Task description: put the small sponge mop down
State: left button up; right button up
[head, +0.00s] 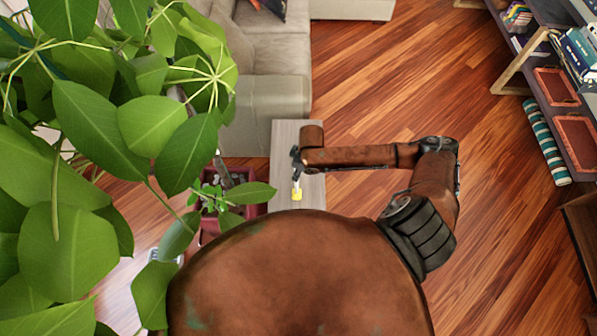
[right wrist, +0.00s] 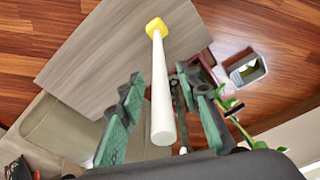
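The small sponge mop has a white handle and a yellow sponge head. In the right wrist view the mop (right wrist: 161,85) points away from the camera, head far, handle end near. In the head view its yellow head (head: 297,194) shows over the grey wood-look table. In the right wrist view the fingers of my right gripper (right wrist: 159,85) stand on both sides of the handle, with a gap visible on each side. I cannot tell whether the sponge touches the table. My left gripper is not in view.
The narrow grey table (head: 284,150) has bare surface around the mop head. A large leafy plant (head: 120,120) fills the left side. A beige sofa (head: 268,50) stands behind the table. A shelf with books (head: 575,55) is at the right. Wood floor (head: 400,70) is clear between.

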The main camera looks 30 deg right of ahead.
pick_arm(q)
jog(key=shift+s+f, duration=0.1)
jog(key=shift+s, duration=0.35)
pick_arm(e)
notch_tip(320, 180, up, 11)
jog(key=s+d, duration=0.1)
jog(key=shift+s+r, duration=0.2)
jog(key=shift+s, duration=0.1)
